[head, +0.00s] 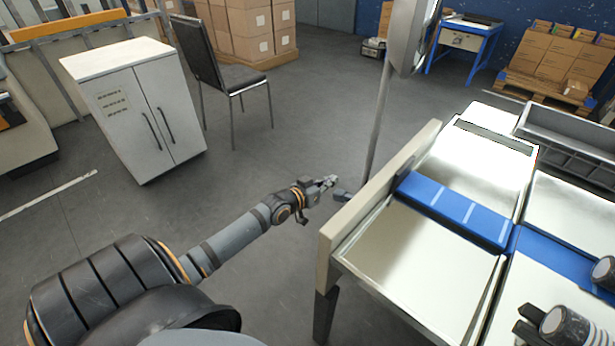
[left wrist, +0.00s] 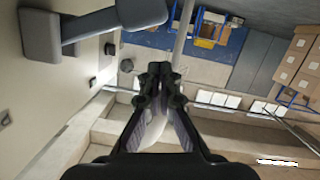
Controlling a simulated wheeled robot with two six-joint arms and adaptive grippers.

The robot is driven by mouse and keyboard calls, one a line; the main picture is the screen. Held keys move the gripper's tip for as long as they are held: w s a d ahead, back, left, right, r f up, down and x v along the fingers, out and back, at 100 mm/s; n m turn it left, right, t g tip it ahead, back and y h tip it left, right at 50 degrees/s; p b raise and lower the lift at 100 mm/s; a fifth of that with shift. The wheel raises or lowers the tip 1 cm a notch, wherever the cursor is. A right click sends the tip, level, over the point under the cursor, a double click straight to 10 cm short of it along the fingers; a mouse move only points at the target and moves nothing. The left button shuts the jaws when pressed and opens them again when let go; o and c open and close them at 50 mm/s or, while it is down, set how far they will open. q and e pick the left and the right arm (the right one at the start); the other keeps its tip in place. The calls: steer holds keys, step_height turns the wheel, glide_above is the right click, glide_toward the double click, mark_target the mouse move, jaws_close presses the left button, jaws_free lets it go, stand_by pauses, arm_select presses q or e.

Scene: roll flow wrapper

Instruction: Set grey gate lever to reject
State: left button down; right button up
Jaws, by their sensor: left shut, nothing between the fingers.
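The grey gate lever (left wrist: 95,27) shows large at the upper left of the left wrist view, a bar with a block at its left end and a rounded right end. In the head view a small dark grey piece (head: 342,195), apparently its end, sticks out from the left side of the machine. My left gripper (head: 331,182) is shut and empty, just beyond that piece, with a small gap seen between them. In the left wrist view its fingertips (left wrist: 160,69) meet below and right of the lever. No reject marking is readable. My right gripper (head: 527,323) is open above the machine.
The machine's cream side panel (head: 375,200) stands right of my left arm. Its bright metal deck carries a blue strip (head: 455,208). A grey pole (head: 378,130) rises beyond the gripper. A white cabinet (head: 140,110) and a chair (head: 225,75) stand left; the floor between is clear.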

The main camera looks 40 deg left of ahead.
arm_select(q)
steer(key=p+v, duration=0.8)
steer(key=v, duration=0.2)
steer(key=shift+a+p, duration=0.3)
steer(key=shift+p, duration=0.1)
arm_select(e)
steer(key=s+r, duration=0.5)
steer(key=r, duration=0.2)
steer(key=shift+r, duration=0.3)
steer(key=shift+s, duration=0.1)
